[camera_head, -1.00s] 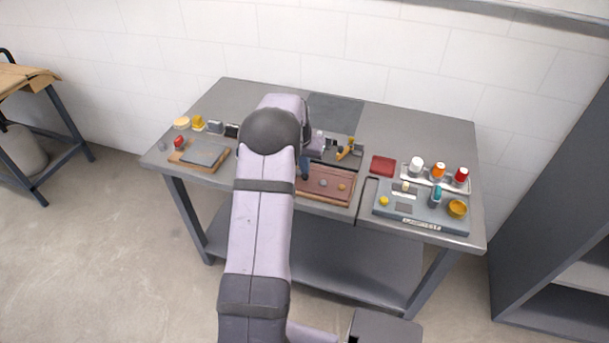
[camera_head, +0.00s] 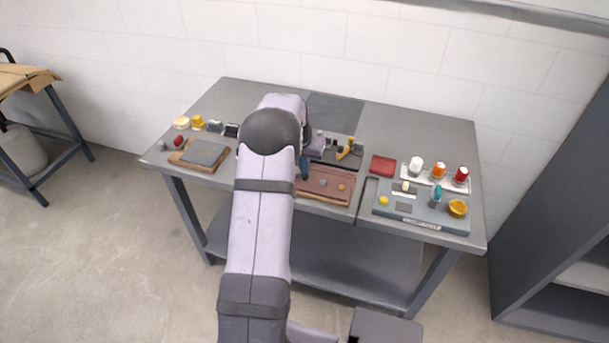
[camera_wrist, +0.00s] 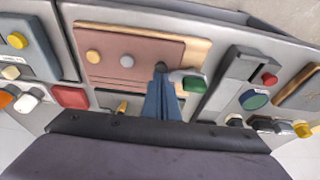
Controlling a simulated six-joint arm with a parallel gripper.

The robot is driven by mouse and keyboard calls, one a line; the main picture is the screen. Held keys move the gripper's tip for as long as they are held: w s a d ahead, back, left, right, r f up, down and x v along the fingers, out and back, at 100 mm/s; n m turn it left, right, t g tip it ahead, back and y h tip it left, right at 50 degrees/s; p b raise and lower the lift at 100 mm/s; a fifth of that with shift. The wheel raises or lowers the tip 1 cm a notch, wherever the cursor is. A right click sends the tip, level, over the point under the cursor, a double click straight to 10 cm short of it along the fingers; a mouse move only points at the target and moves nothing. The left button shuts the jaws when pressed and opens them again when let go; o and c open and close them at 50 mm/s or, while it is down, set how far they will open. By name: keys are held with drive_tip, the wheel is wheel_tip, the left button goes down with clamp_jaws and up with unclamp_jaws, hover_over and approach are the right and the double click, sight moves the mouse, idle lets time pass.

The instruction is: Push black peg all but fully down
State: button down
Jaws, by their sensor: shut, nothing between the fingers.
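A reddish-brown panel (camera_head: 325,184) lies on a wooden board at the front middle of the table. The panel also shows in the wrist view (camera_wrist: 120,72), with a grey peg (camera_wrist: 127,61) and a yellow peg (camera_wrist: 93,57) standing apart from my gripper. My gripper (camera_wrist: 160,77) has its blue fingers shut and empty, pointing down at the panel's edge. A small dark round shape (camera_wrist: 160,66), probably the black peg, shows right at the fingertips. Whether they touch it and how high it stands, I cannot tell. In the head view my arm partly hides this spot.
A green-ended object (camera_wrist: 194,83) lies close beside the fingers. A board with a grey plate (camera_head: 204,153) is at the left.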

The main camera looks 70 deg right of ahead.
sight(305, 176)
drive_tip(key=shift+f+b, duration=0.55)
drive_tip(key=shift+f, duration=0.45)
drive_tip(key=shift+r, duration=0.15)
drive_tip(key=shift+r+p, duration=2.5)
drive_tip(key=shift+r, duration=0.95)
